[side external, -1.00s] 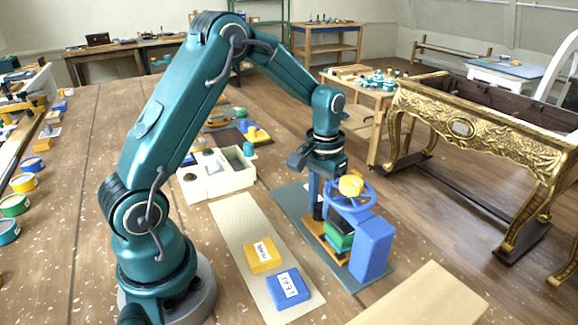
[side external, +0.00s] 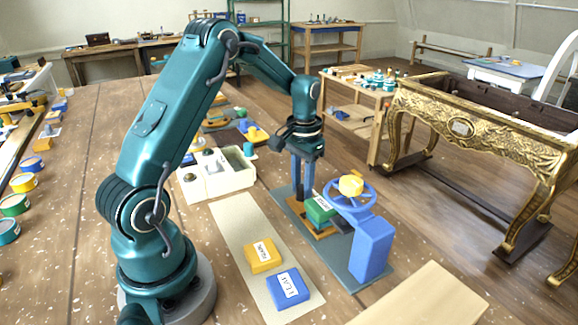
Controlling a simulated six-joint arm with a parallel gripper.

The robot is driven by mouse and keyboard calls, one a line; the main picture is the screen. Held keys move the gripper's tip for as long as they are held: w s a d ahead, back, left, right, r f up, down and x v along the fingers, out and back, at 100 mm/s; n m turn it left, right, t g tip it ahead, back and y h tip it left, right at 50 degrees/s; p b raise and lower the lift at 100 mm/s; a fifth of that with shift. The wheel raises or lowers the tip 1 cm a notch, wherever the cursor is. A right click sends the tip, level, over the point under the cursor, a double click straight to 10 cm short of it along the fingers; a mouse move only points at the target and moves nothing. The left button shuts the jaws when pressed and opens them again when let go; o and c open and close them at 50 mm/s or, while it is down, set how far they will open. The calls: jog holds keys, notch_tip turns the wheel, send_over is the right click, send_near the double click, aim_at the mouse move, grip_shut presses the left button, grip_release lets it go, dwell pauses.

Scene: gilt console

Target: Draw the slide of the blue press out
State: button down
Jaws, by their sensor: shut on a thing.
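The blue press (side external: 372,248) stands on a grey base plate, with a blue handwheel and a yellow knob (side external: 351,185) on top. Its orange slide (side external: 322,233) sticks out from under the wheel towards the upper left. A green block (side external: 319,208) with a white label rides on the slide. My gripper (side external: 303,198) points down at the slide's outer end, just left of the green block. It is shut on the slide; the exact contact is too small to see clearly.
A cream mat (side external: 232,222) left of the press carries a yellow block (side external: 263,255) and a blue block (side external: 288,287), both labelled. A white divided box (side external: 217,178) stands behind the mat. The gilt console (side external: 460,128) stands to the right.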

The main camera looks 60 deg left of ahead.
jog(key=a, duration=0.4)
jog(key=shift+a+r, duration=0.1)
jog(key=shift+a, duration=0.2)
jog(key=shift+w, duration=0.1)
jog(key=c, duration=0.6)
grip_release()
notch_tip(320, 180, up, 5)
jog(key=shift+r, duration=0.1)
